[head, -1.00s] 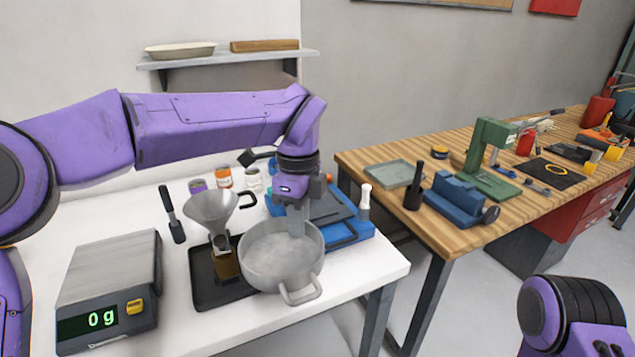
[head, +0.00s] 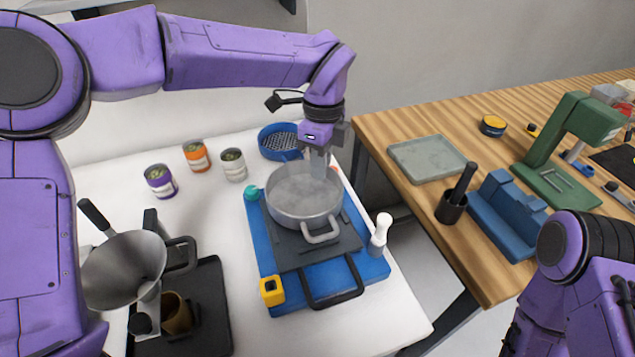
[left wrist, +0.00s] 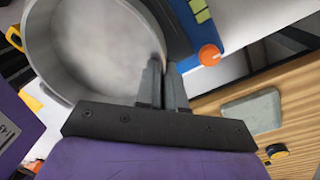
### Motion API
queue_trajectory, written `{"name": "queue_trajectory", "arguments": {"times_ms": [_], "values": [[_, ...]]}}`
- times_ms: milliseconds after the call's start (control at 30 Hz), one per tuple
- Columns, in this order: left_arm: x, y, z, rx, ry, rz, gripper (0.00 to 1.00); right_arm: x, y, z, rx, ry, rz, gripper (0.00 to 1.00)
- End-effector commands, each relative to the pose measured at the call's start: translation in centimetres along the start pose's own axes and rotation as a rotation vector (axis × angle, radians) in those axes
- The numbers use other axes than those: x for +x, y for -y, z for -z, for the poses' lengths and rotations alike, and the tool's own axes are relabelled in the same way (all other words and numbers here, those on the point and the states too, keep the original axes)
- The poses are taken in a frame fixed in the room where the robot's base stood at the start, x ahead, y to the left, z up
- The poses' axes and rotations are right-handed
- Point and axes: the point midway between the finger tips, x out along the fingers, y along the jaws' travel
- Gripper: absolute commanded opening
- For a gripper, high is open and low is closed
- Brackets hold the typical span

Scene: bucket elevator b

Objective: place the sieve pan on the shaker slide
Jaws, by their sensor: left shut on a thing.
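The sieve pan (head: 290,208) is a round grey metal pan with a loop handle on its near side. My left gripper (head: 320,172) is shut on the pan's far right rim. The left wrist view also shows the fingers (left wrist: 162,88) on the rim of the pan (left wrist: 48,45). The pan is over the dark slide plate (head: 300,256) of the blue shaker (head: 316,278) and looks about level. I cannot tell whether its bottom touches the slide. My right gripper is outside the frames; only part of that arm shows at lower right.
A funnel (head: 122,270) stands over a black tray (head: 212,325) at lower left. A blue mesh sieve (head: 278,140) and several jars are at the back. A white-handled tool (head: 380,232) stands on the shaker's right side. A wooden bench (head: 390,130) is to the right.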

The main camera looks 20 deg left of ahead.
Motion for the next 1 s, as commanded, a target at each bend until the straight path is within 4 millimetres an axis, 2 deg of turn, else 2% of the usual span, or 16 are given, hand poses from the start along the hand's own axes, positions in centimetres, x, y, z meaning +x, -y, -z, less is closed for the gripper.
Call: {"name": "queue_trajectory", "arguments": {"times_ms": [300, 700, 733, 800, 1000], "values": [[5.0, 0.9, 0.0, 0.001, -0.001, -0.006, 0.00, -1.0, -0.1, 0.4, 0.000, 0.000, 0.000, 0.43], [5.8, 0.9, -0.1, 0.000, -0.001, -0.004, 0.00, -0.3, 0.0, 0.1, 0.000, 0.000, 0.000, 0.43], [5.7, 0.9, -0.1, 0.000, 0.000, -0.004, 0.15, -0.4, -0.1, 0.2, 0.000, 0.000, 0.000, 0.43], [5.6, 0.9, -0.1, 0.000, 0.000, -0.004, 0.34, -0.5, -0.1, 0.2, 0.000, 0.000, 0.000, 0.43], [5.6, 0.9, -0.2, -0.001, -0.001, -0.004, 0.34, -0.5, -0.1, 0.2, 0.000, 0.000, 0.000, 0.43]]}}
